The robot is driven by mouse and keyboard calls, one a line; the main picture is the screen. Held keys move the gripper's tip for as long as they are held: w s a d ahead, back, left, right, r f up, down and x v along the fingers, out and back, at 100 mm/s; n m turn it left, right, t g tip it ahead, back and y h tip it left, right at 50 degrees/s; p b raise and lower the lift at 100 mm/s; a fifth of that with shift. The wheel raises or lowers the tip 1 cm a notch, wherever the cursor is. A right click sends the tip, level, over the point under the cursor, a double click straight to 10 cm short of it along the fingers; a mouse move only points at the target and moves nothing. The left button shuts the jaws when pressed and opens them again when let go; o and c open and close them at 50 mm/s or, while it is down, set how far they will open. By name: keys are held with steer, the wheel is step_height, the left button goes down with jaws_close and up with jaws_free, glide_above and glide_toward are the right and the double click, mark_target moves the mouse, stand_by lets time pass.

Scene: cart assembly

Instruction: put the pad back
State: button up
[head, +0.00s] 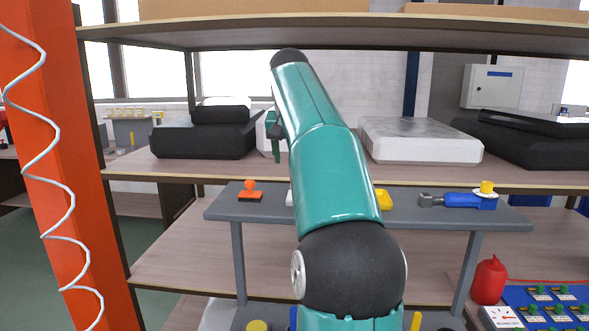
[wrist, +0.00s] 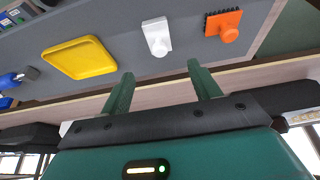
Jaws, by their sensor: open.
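A yellow square pad-like piece (wrist: 79,58) with a raised rim lies on the grey bench top (wrist: 190,60) in the wrist view. In the head view its yellow edge (head: 384,201) shows just right of my arm, which hides the rest. I cannot tell for certain that this is the pad. My gripper (wrist: 160,70) is open, with nothing between its two green fingers. It is apart from the yellow piece, which shows left of the fingers in the wrist view. In the head view my arm mostly hides the gripper, and one green finger shows at shelf height.
An orange knobbed block (head: 250,193) and a white piece (wrist: 157,36) lie on the bench. A shelf with black devices (head: 205,138) and a white box (head: 420,140) stands behind.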

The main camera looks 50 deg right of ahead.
steer(key=shift+s+a+r, duration=0.1)
steer(key=shift+r, duration=0.2)
steer(key=s+a+f+n+t, duration=0.1)
steer(key=a+f+n, duration=0.25)
steer(key=a, duration=0.85)
steer(key=s+a+f+n+t, duration=0.15)
steer(key=a+f, duration=0.25)
steer(key=a, duration=0.8)
steer(key=s+a+f+n+y, duration=0.1)
steer(key=s+a+f+n, duration=0.1)
steer(key=s+a+f, duration=0.5)
steer(key=s+a+f+n+y, duration=0.2)
steer(key=s+a+f, duration=0.4)
steer(key=f, duration=0.5)
steer(key=shift+s+a+f+n+y, duration=0.35)
steer(key=shift+s+n, duration=0.25)
steer(key=shift+s, duration=0.35)
